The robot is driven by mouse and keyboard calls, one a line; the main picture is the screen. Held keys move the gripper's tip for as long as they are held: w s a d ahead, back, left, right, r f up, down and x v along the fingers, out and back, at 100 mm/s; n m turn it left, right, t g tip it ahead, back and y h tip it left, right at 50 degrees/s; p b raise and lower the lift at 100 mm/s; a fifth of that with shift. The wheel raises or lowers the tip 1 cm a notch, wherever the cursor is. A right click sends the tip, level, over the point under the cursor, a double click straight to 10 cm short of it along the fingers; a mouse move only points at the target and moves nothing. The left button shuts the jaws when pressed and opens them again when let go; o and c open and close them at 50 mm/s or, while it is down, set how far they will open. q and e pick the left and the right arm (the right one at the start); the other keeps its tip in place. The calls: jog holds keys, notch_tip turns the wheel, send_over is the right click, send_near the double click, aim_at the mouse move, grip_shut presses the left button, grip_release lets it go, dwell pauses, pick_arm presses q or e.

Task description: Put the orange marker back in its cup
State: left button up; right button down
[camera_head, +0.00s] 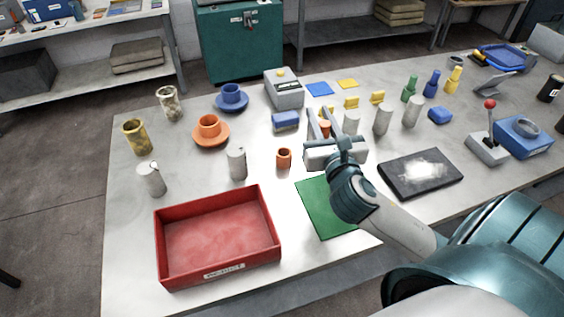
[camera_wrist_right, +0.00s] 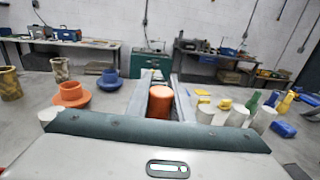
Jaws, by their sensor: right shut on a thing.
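The orange marker (camera_wrist_right: 160,103) stands between the fingers of my right gripper (camera_head: 329,122) in the wrist view. Only its orange top part shows in the head view (camera_head: 325,128). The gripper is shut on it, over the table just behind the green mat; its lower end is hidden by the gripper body. A small open orange cup (camera_head: 284,158) stands on the table just left of my right gripper. A wider orange cup (camera_head: 210,125) sits on an orange saucer farther left. I cannot tell from its look which cup is the marker's. My left gripper is not in view.
A red tray (camera_head: 160,250) lies at the front left, and a green mat (camera_head: 318,210) beside it. Grey cylinders (camera_head: 237,163) stand left and right of the gripper. A blue block (camera_head: 285,121) lies behind the small cup. A dark pad (camera_head: 420,180) lies at right.

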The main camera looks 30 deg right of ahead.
jog(key=w+a+f+p, duration=0.1)
jog(key=w+a+f, duration=0.2)
jog(key=w+f, duration=0.4)
jog(key=w, duration=0.4)
jog(key=shift+a+p, duration=0.25)
jog(key=shift+p, duration=0.05)
jog(key=shift+f, duration=2)
jog(key=shift+f, duration=0.15)
jog(key=c, duration=1.6)
grip_release()
jog(key=shift+o, duration=0.2)
